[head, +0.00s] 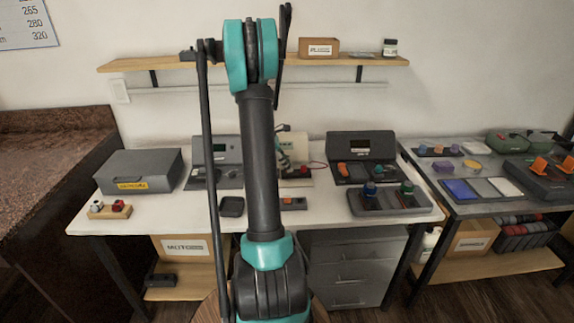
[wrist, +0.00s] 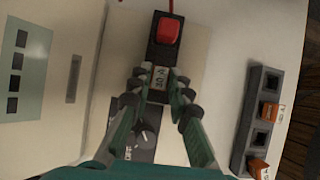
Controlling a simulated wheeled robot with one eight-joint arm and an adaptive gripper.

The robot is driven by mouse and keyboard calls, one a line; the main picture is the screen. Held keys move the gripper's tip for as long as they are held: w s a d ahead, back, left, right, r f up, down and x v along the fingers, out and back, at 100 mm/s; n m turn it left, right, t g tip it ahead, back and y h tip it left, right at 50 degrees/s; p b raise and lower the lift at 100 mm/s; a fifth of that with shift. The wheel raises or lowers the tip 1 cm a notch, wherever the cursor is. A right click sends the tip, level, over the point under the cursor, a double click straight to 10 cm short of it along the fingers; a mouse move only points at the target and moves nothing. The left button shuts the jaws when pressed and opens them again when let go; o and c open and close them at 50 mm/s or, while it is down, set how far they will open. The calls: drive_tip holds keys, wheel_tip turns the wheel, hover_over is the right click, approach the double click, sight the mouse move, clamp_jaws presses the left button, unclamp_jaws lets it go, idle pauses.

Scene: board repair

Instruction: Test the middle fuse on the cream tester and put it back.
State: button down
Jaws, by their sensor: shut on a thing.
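The cream tester (wrist: 72,20) fills the left and middle of the wrist view, with a pale green panel at the left; in the head view it is partly behind my arm (head: 296,140). My gripper (wrist: 156,86) is shut on a small fuse (wrist: 159,77) with a pale, printed face. The fuse is at the near end of a black block with a red button (wrist: 168,31); I cannot tell whether it is seated there. A dark grey fuse holder (wrist: 243,126) lies to the right, with orange fuses (wrist: 269,109) and dark open slots; it also shows in the head view (head: 293,207).
On the white table, a grey case (head: 140,165) and a small wooden block (head: 110,212) stand at the left. A dark box (head: 361,147) and a grey tray with knobs (head: 425,207) are at the right. A small dark tray (head: 231,207) lies left of my arm.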

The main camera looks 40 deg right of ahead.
drive_tip(key=c, duration=1.3)
unclamp_jaws()
drive_tip(key=shift+c, duration=0.2)
drive_tip(key=shift+o, duration=0.3)
drive_tip(key=shift+o, duration=1.1)
drive_tip(key=shift+r, duration=0.6)
drive_tip(key=shift+r, duration=0.35)
drive_tip(key=shift+r, duration=0.6)
drive_tip(key=shift+r, duration=2.9)
